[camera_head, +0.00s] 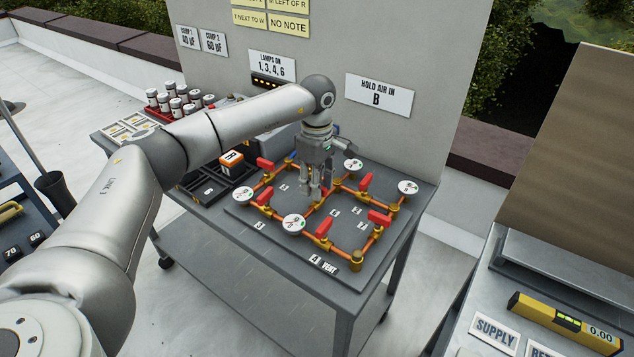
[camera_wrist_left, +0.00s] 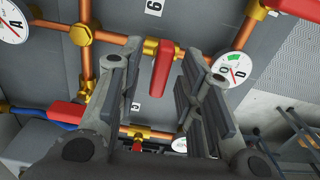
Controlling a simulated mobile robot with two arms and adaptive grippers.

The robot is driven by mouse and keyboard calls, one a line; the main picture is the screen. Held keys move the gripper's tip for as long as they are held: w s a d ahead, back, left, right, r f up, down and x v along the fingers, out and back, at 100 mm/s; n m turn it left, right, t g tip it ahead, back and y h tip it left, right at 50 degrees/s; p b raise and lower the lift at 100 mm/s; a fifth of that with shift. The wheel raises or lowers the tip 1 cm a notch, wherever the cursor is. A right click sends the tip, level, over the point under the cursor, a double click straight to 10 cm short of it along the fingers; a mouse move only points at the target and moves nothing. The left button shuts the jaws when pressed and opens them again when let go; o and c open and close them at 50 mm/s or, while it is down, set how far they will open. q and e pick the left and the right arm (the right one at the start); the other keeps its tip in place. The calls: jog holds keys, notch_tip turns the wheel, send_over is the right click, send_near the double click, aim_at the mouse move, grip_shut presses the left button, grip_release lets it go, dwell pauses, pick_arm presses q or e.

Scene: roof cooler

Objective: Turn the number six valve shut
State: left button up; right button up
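The panel (camera_head: 307,268) carries copper pipes with several red valve handles, such as one at the front right (camera_head: 380,217). In the left wrist view, a red handle (camera_wrist_left: 162,70) on a brass valve body lies between my finger pads, with a gap on both sides. It appears to point across its pipe. A small label (camera_wrist_left: 155,7) beyond it appears to read 6, turned in the picture. My left gripper (camera_head: 316,193) is open, pointing down over the middle of the panel. In the head view its fingers hide the handle between them. My right gripper is out of view.
Round gauges stand around the pipes, including one at the right (camera_head: 408,187). A brass fitting (camera_wrist_left: 82,35) sits beside the fingers. A box with an orange-topped R block (camera_head: 231,160) is left of the panel. A yellow level (camera_head: 565,322) lies on the right bench.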

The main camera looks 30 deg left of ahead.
pick_arm(q)
notch_tip(320, 180, up, 12)
dwell(0.6)
dwell(0.5)
